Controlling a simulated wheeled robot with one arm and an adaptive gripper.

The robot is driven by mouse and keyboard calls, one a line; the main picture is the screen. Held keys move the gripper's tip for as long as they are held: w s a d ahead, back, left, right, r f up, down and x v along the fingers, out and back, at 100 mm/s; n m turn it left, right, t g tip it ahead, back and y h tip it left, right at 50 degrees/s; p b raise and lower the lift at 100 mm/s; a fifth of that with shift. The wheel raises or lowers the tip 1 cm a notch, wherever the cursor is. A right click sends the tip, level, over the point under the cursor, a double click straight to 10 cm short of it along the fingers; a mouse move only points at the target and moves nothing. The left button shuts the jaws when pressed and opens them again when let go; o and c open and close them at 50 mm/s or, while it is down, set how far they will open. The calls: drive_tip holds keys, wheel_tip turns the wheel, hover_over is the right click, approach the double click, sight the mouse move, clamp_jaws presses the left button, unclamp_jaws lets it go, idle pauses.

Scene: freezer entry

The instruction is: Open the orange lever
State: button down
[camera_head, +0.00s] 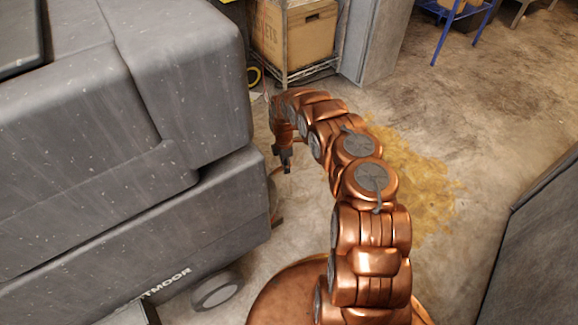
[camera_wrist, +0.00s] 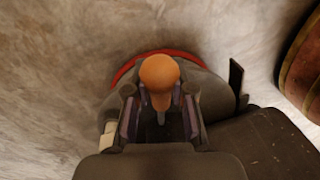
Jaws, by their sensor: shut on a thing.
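The orange lever (camera_wrist: 158,74) shows in the wrist view as a rounded orange knob on a short stem, near the middle of the picture. A red curved edge (camera_wrist: 126,68) and a grey rounded body lie behind it. My gripper (camera_wrist: 160,108) has one finger on each side of the stem and is shut on the lever. The knob stands out beyond the fingertips. In the head view my gripper (camera_head: 285,160) points down beside the right end of a big grey machine (camera_head: 185,85). The lever cannot be made out there.
The grey machine fills the left, with a wheel (camera_head: 217,290) at its lower edge. A wire shelf with a cardboard box (camera_head: 296,35) stands at the back. A dark grey panel (camera_head: 535,245) is at the right. Concrete floor with a yellow stain (camera_head: 420,175) lies open between.

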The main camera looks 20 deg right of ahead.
drive_tip(key=shift+w, duration=0.2)
drive_tip(key=c, duration=1)
unclamp_jaws()
drive_tip(key=r, duration=0.4)
drive_tip(key=w+r, duration=0.1)
drive_tip(key=r, duration=0.7)
drive_tip(key=shift+w, duration=0.25)
